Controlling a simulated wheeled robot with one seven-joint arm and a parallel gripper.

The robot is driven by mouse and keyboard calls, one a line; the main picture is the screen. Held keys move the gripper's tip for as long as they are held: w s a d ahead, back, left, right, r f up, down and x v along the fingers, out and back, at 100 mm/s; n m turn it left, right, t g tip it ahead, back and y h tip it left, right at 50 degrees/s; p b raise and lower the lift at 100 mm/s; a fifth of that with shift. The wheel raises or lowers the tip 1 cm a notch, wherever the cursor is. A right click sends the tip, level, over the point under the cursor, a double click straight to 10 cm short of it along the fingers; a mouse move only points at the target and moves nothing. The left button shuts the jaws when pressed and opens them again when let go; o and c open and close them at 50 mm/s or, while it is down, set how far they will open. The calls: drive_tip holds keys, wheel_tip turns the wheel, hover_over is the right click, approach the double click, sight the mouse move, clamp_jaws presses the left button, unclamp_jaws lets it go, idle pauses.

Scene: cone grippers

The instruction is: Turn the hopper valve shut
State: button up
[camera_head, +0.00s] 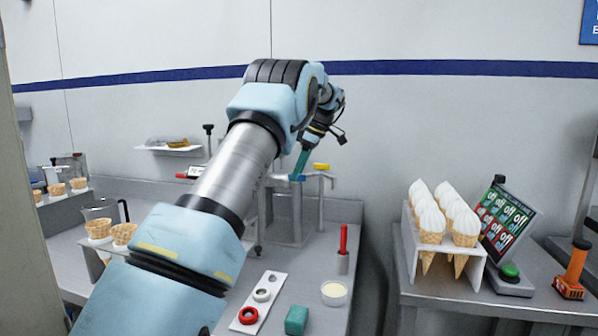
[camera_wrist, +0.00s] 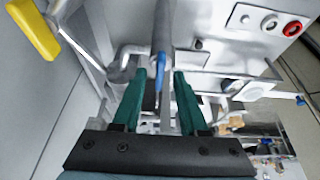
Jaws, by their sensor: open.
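My gripper (camera_head: 301,164) is at the top of a grey metal stand (camera_head: 290,210) on the left counter. In the wrist view my gripper (camera_wrist: 160,78) is open, with its two green fingers apart on either side of a blue lever-like piece (camera_wrist: 160,72) on a grey post. I cannot tell whether a finger touches it. A yellow handle (camera_head: 321,167) sits just right of the fingers in the head view and at the upper left of the wrist view (camera_wrist: 34,28). I cannot tell which of these is the hopper valve; my arm hides part of the stand.
On the counter are a white strip with red and white rings (camera_head: 258,302), a green block (camera_head: 297,320), a cup (camera_head: 334,293) and a red-handled tool (camera_head: 343,245). A rack of filled cones (camera_head: 440,225) stands on the right table, beyond a gap.

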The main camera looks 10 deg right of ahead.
clamp_jaws()
idle(0.3)
idle(0.3)
